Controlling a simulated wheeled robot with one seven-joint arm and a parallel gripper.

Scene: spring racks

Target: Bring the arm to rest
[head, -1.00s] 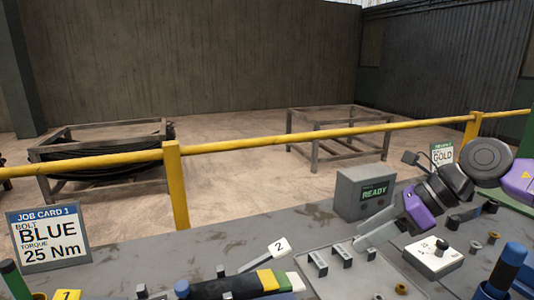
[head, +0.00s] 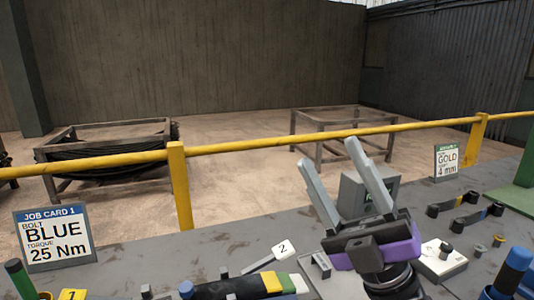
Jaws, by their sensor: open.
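My gripper (head: 335,170) is in the middle right of the head view, above the grey bench. Its two grey fingers point up and away, spread apart, with nothing between them. Its purple and black wrist shows below the fingers, at the lower edge of the picture. The gripper covers most of the grey display box (head: 381,191) behind it. Whether the fingers touch the box cannot be told.
Metal racks stand beyond.

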